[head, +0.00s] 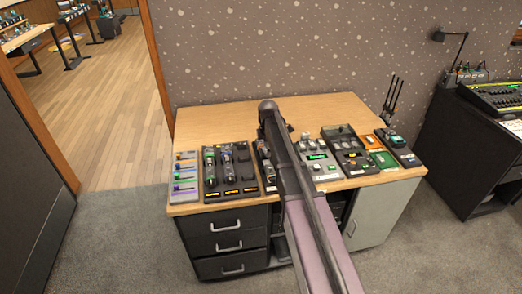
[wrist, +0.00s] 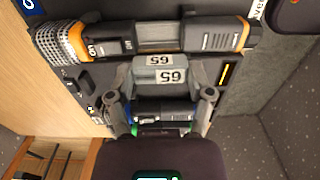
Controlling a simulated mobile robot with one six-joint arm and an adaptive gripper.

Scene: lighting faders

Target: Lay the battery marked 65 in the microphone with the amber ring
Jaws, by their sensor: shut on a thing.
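In the wrist view, my gripper (wrist: 160,96) is shut on a grey battery (wrist: 173,78), with one finger at each side. The number 65 shows on two of its faces. The microphone with the amber ring (wrist: 118,43) lies across the top of the view, its mesh head at the left and an amber band at each end. A grey recess (wrist: 162,38) shows in the middle of its body. The battery is beside this recess in the picture; I cannot tell its height above the panel. In the head view my arm hides the gripper and battery.
In the head view, the wooden desk (head: 215,120) carries a row of control panels, including a dark tray (head: 214,197) at the left. The desk's back is mostly clear.

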